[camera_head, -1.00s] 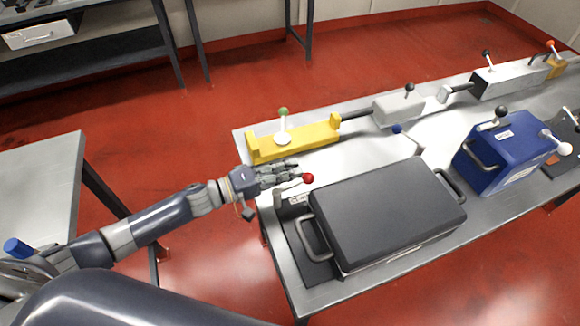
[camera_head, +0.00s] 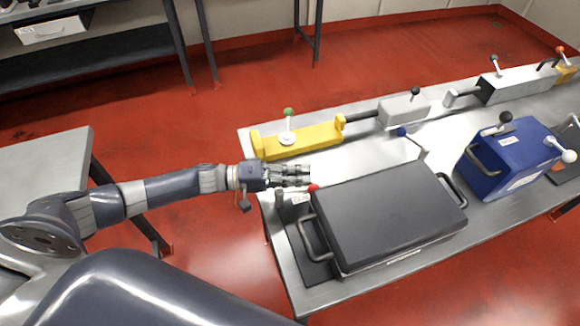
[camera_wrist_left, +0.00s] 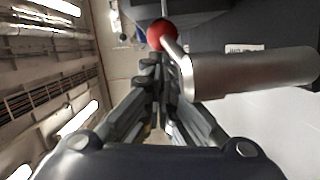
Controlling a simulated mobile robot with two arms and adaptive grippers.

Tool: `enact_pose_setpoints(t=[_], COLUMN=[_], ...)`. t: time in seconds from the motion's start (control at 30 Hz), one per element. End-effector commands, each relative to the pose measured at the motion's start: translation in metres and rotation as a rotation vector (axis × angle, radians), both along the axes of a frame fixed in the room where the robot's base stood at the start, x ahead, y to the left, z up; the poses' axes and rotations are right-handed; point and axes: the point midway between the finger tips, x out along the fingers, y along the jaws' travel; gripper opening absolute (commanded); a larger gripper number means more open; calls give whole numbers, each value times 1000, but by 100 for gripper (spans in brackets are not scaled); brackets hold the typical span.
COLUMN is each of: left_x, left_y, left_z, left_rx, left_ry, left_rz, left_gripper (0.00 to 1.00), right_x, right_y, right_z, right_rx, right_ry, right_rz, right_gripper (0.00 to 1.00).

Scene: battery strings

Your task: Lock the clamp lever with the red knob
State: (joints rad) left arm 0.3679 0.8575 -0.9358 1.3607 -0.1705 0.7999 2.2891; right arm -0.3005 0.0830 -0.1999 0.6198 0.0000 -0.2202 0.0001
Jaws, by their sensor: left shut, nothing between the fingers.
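The red knob (camera_head: 313,188) sits on a clamp lever at the left end of the dark grey case (camera_head: 390,210). In the left wrist view the red knob (camera_wrist_left: 161,33) tops a bent metal rod (camera_wrist_left: 181,58) that runs into a metal cylinder (camera_wrist_left: 255,72). My left gripper (camera_head: 307,174) is shut and empty just beside the knob, on its far side in the head view. In the left wrist view its fingertips (camera_wrist_left: 156,72) are together just below the knob; whether they touch it I cannot tell. My right gripper is not in view.
A yellow fixture (camera_head: 300,140) with a green-knobbed lever stands behind the gripper. A blue-knobbed lever (camera_head: 402,132) is behind the case. A blue box (camera_head: 510,160) stands right. Bare metal tabletop (camera_head: 365,160) lies between fixture and case.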

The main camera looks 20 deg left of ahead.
Motion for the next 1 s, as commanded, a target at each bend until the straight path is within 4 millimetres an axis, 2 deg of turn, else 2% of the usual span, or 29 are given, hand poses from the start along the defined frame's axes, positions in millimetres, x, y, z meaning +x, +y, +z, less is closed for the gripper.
enact_pose_setpoints(t=[0.33,0.47,1.0], left_x=[-3,-6,-46], left_y=[-3,2,95], left_z=[-1,-2,3], left_rx=[-2,-1,1], left_ry=[2,3,3], left_rz=[-8,-8,0], left_gripper=[0,0,0], right_x=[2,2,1], right_y=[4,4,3], right_z=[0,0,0], right_rx=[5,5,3], right_ry=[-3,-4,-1], right_rz=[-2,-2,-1], right_gripper=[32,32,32])
